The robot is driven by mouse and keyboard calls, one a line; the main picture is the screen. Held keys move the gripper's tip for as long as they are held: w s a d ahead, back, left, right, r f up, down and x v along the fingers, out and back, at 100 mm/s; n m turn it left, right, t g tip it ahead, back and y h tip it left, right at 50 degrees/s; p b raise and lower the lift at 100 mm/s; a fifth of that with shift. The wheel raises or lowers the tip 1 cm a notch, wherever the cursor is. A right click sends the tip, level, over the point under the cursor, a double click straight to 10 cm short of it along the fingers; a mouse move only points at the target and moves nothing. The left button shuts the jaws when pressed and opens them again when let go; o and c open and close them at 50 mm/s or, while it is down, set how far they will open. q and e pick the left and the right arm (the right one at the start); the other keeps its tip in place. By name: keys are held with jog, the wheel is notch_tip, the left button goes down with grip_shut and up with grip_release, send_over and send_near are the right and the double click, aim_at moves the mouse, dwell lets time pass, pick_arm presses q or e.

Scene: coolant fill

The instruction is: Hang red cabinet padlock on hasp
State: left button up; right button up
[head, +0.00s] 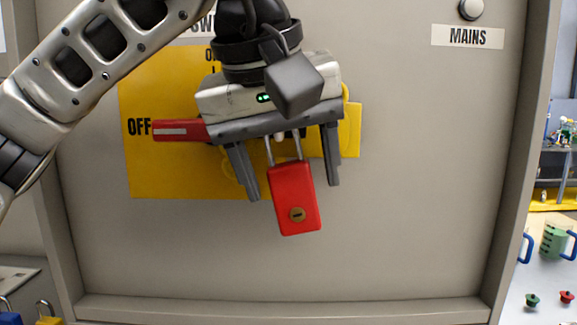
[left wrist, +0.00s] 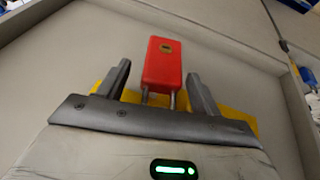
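The red padlock (head: 293,200) hangs upright, slightly tilted, in front of the grey cabinet door, with its keyhole facing out. Its two silver shackle legs run up behind my left gripper (head: 293,189). The gripper's fingers stand apart on either side of the padlock, with a gap on each side. The left wrist view also shows the padlock (left wrist: 163,62) between the open fingers (left wrist: 157,70), touching neither. The hasp and the top of the shackle are hidden behind my gripper, so I cannot see how they meet. My right gripper is not in view.
A yellow switch plate (head: 160,85) is on the door, its red handle (head: 180,130) pointing at OFF. A MAINS label (head: 467,37) is at upper right. Padlocks (head: 47,315) sit at lower left. A green jug (head: 556,242) stands at far right. The lower door is clear.

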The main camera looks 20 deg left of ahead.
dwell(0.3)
pick_arm(q)
jog(key=p+v, duration=0.2)
jog(key=v, duration=1.4)
jog(key=shift+p, duration=0.4)
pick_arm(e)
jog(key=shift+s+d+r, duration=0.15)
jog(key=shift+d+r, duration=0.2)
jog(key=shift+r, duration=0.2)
